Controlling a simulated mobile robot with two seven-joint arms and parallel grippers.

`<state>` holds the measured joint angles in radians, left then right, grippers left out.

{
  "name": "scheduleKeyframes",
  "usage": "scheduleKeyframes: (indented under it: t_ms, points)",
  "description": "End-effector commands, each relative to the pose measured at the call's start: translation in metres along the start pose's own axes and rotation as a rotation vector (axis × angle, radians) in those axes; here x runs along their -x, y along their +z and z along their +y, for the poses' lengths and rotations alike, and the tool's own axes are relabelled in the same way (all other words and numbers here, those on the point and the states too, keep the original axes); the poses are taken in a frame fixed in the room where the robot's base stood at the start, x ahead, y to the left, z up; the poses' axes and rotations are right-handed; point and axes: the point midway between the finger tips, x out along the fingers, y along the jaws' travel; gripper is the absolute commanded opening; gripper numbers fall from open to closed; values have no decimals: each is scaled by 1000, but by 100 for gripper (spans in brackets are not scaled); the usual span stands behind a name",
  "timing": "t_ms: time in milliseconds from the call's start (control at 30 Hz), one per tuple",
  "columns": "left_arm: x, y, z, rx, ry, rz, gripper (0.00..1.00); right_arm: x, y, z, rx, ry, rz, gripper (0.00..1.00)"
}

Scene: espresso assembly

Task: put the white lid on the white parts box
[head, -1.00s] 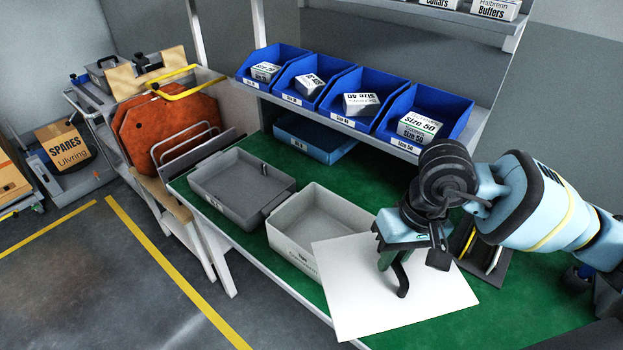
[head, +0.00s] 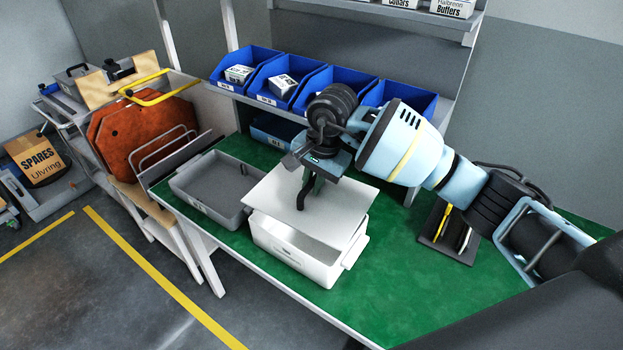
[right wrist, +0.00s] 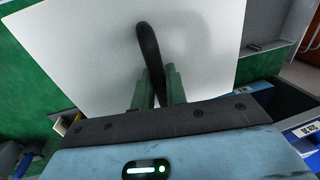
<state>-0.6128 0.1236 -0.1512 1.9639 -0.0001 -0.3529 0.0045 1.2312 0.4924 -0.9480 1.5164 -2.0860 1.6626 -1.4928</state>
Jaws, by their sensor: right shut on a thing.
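The white lid (head: 342,204) is a flat plate with a dark upright handle (right wrist: 148,45). My right gripper (head: 310,183) is shut on that handle; its green fingers (right wrist: 155,88) show on either side of it in the right wrist view. The white parts box (head: 290,251) stands on the green bench top. The lid is over the box's back and left part, turned relative to its rim. Part of the open inside shows at the front right. I cannot tell whether the lid touches the rim. My left gripper is not in view.
A grey tray (head: 196,203) stands just left of the box. Blue bins (head: 285,75) with small cartons are on the shelf behind. A dark holder with a yellow item (head: 446,232) lies to the right. The green bench top (head: 350,295) in front is clear.

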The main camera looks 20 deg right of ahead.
Motion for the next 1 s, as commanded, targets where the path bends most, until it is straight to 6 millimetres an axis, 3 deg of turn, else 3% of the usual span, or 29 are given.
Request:
scheduleKeyframes:
  t_ms: [133,567,1000]
  points:
    - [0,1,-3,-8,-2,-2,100,0,-2,-9,-57,3,12,0]
    - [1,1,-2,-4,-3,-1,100,-1,-3,-9,-63,5,13,0]
    - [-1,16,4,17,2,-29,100,-36,-2,-2,-62,8,9,0]
